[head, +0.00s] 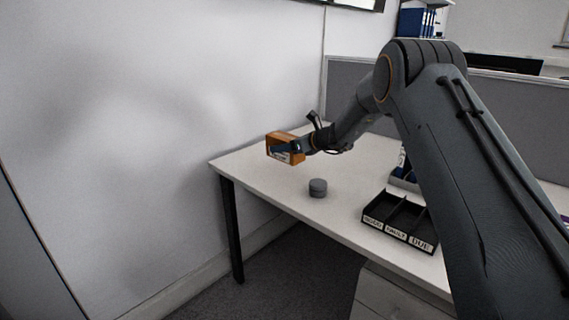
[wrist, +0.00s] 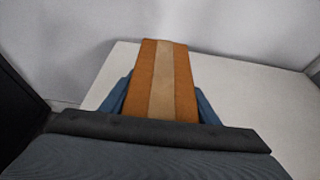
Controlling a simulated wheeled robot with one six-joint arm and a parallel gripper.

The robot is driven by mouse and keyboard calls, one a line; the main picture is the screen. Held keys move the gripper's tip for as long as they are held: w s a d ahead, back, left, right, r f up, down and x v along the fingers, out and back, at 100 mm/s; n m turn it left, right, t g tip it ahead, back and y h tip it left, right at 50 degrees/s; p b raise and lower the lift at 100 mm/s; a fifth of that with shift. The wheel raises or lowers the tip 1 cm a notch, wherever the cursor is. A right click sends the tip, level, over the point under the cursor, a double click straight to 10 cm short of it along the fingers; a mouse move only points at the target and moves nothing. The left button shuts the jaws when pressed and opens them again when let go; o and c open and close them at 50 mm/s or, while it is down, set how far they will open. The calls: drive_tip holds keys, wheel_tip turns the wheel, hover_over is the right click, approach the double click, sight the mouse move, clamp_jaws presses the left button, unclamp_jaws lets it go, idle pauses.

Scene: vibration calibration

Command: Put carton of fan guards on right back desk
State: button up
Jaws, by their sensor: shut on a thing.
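An orange-brown carton (head: 285,141) with a pale label on its near side is held by my gripper (head: 284,149) in the head view. In the wrist view the carton (wrist: 160,80) shows a light tape strip along its top, with a blue finger on each side of it. My gripper is shut on the carton. It holds it over the far left part of a white desk (head: 260,165). Whether the carton's bottom touches the desk top cannot be told. The desk surface also shows in the wrist view (wrist: 245,105).
A grey round object (head: 318,187) stands on the desk nearer than the carton. A black labelled tray with compartments (head: 399,222) is at the right, with a blue item (head: 404,170) behind it. A wall (head: 150,110) borders the left, and a grey partition (head: 345,82) stands behind.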

sight(301, 159)
drive_tip(key=shift+w+d+f, duration=0.1)
drive_tip(key=shift+d+f, duration=0.15)
drive_tip(key=shift+f, duration=0.75)
drive_tip(key=shift+a+f, duration=0.1)
drive_tip(key=shift+f, duration=1.85)
drive_tip(key=o, duration=1.3)
drive_tip(key=shift+f, duration=0.15)
drive_tip(key=shift+r, duration=0.2)
drive_tip(key=v, duration=1.2)
drive_tip(key=shift+f, duration=0.15)
